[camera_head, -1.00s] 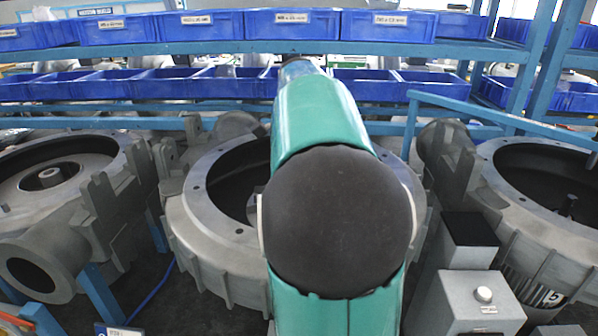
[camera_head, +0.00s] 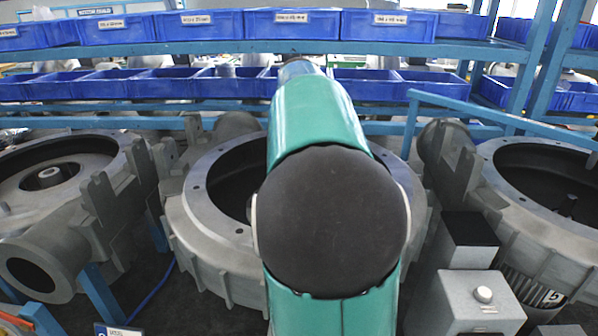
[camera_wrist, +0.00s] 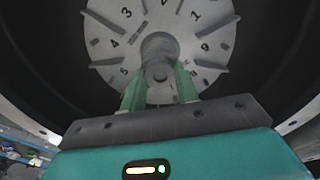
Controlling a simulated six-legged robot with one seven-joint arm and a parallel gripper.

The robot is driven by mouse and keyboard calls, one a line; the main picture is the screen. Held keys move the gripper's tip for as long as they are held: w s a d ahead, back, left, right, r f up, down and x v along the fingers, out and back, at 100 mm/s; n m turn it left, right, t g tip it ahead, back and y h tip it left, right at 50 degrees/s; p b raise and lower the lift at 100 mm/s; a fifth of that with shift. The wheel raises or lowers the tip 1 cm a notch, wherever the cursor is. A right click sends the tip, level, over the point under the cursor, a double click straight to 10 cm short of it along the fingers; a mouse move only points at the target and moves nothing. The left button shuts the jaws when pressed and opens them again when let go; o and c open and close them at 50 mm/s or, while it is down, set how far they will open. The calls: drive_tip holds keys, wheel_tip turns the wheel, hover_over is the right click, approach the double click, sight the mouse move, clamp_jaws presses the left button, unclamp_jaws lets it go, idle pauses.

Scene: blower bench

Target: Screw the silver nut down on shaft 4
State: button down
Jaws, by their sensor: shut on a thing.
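In the wrist view, the two green fingers of my gripper (camera_wrist: 160,68) reach toward the middle of a grey numbered disc (camera_wrist: 122,40) inside a dark round housing. They are shut on a small grey round piece, the silver nut (camera_wrist: 160,74), at the shaft (camera_wrist: 160,45) in the disc's centre. The nut's lower side and thread are too small and dark to make out, so I cannot tell how far down it sits. In the head view my arm covers the gripper, the nut and the shaft.
The middle blower housing (camera_head: 205,240) stands under my arm. Another housing (camera_head: 75,225) is at left and one (camera_head: 535,225) at right. A grey box with a white button (camera_head: 483,294) stands at front right. Blue bins (camera_head: 210,28) line the rack behind.

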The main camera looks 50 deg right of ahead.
drive_tip(key=m, duration=0.7)
drive_tip(key=c, duration=1.3)
unclamp_jaws()
drive_tip(key=n, duration=0.6)
drive_tip(key=shift+n, duration=0.4)
drive_tip(key=n, duration=1.2)
drive_tip(key=shift+n, duration=0.3)
drive_tip(key=n, duration=0.6)
